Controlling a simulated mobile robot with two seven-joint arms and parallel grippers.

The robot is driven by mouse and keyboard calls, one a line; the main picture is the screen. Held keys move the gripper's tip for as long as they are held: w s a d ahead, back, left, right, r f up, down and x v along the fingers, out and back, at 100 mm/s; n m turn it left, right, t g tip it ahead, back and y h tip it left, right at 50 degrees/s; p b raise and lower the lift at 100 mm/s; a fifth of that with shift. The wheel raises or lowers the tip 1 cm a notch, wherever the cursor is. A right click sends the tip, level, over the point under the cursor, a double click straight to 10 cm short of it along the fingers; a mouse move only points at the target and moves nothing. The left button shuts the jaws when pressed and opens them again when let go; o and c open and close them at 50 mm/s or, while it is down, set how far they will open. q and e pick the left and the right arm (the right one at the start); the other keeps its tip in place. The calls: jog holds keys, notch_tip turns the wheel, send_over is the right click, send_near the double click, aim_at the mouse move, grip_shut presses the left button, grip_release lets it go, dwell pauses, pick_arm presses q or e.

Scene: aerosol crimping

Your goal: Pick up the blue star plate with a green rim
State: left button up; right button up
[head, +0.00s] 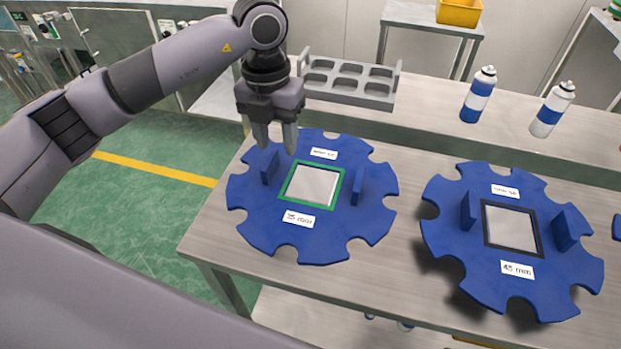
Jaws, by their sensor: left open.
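The blue star plate with a green rim (342,230) lies flat on the steel table in the head view. The green rim frames a pale square at its centre, between two upright blue tabs. Its labels are white, and the front one appears to read 35 mm. My left gripper (275,148) points down above the plate's back left part, near the left tab (269,167). Its two fingers are apart with nothing between them. I cannot tell whether the fingertips touch the plate. My right gripper is not in view.
A second blue star plate (455,255) with a black rim, labelled 45 mm, is on the right. A grey tray (348,98) with empty pockets stands behind my left gripper. Two blue and white cans (478,95) (552,110) stand at the back right. The table edge is left and front.

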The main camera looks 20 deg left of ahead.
aim_at(271, 157)
pick_arm(q)
jog(key=shift+w+a+r, duration=0.1)
jog(key=shift+w+a, duration=0.05)
jog(key=shift+a, duration=0.35)
jog(key=shift+a+f, duration=0.1)
jog(key=shift+f, duration=0.15)
jog(key=f, duration=0.6)
jog(key=shift+a+f+p, duration=0.2)
jog(key=shift+a+p, duration=0.15)
jog(key=shift+r, duration=0.1)
grip_shut()
